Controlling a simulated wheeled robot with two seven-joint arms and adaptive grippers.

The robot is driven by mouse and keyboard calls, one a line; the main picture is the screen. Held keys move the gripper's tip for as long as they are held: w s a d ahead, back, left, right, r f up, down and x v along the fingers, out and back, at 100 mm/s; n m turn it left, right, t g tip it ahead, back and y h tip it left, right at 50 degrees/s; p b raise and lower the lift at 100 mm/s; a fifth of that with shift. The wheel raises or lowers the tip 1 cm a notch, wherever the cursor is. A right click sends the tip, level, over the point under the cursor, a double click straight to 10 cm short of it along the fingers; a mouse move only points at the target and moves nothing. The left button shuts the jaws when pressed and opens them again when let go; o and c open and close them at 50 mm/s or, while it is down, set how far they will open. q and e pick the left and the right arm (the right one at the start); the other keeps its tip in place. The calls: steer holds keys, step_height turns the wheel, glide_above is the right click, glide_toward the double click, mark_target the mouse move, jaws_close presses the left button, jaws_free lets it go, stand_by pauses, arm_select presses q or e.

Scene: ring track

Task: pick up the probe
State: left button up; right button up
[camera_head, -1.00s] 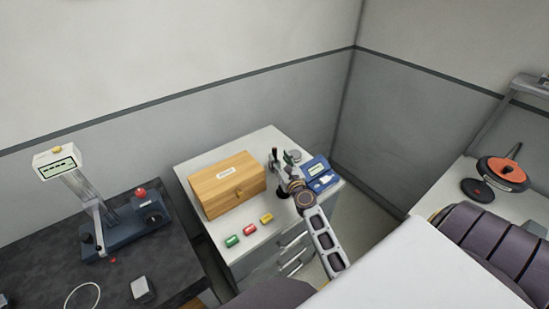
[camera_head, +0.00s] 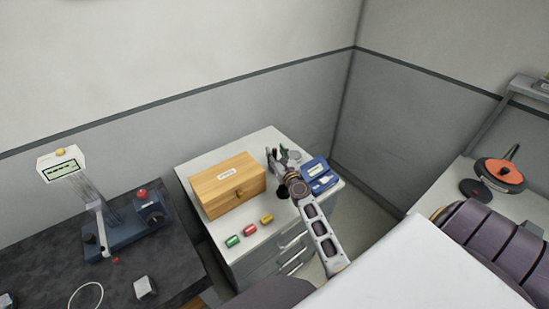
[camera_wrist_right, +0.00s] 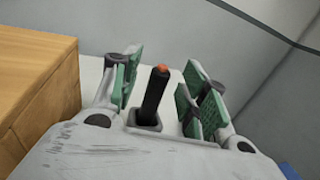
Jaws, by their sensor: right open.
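The probe (camera_wrist_right: 154,95) is a black upright stick with an orange-red tip. It stands in a small dark square base on the white cabinet top in the right wrist view. My right gripper (camera_wrist_right: 165,82) is open, with its green-padded fingers on either side of the probe. Gaps show between the probe and the pads, so nothing is gripped. In the head view my right gripper (camera_head: 276,157) is over the back of the cabinet, right of the wooden box, and the probe is hard to make out among the fingers. My left gripper is not in view.
The wooden box (camera_head: 227,186) stands close left of the gripper. A blue case (camera_head: 318,175) sits just right of my wrist. Green, red and yellow cylinders (camera_head: 249,229) lie along the cabinet's front. Grey walls rise behind the cabinet (camera_head: 212,227).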

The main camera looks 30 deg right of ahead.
steer(key=shift+w+d, duration=0.15)
steer(key=shift+w, duration=0.8)
jaws_close()
